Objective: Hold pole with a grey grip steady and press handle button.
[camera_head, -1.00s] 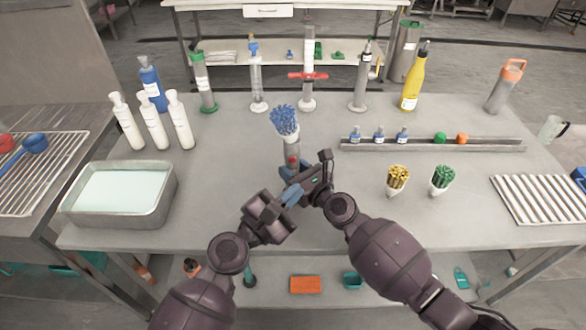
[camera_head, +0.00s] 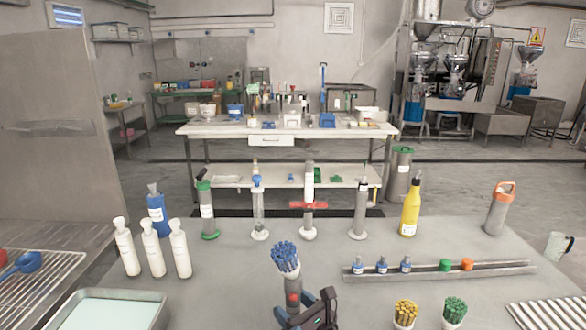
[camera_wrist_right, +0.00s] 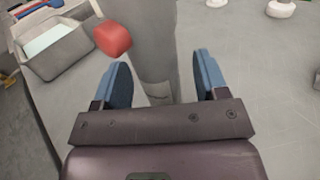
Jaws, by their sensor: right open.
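The grey pole (camera_head: 292,281) stands upright near the front of the table, with a bunch of blue stick-like pieces (camera_head: 285,256) at its top. A red button (camera_head: 293,298) sits on its side. In the right wrist view the grey pole (camera_wrist_right: 152,50) rises between the blue fingers of my right gripper (camera_wrist_right: 163,70), with clear gaps on both sides. The red button (camera_wrist_right: 113,39) is left of the pole. My right gripper (camera_head: 303,316) is open around the pole's lower part, at the bottom edge of the head view. My left gripper is not visible.
White bottles (camera_head: 152,249) and a blue bottle (camera_head: 157,214) stand at left. Tall cylinders, a yellow bottle (camera_head: 411,208) and an orange-topped bottle (camera_head: 498,212) line the back. A rail (camera_head: 430,270) and cups of yellow (camera_head: 405,313) and green sticks (camera_head: 454,310) lie right.

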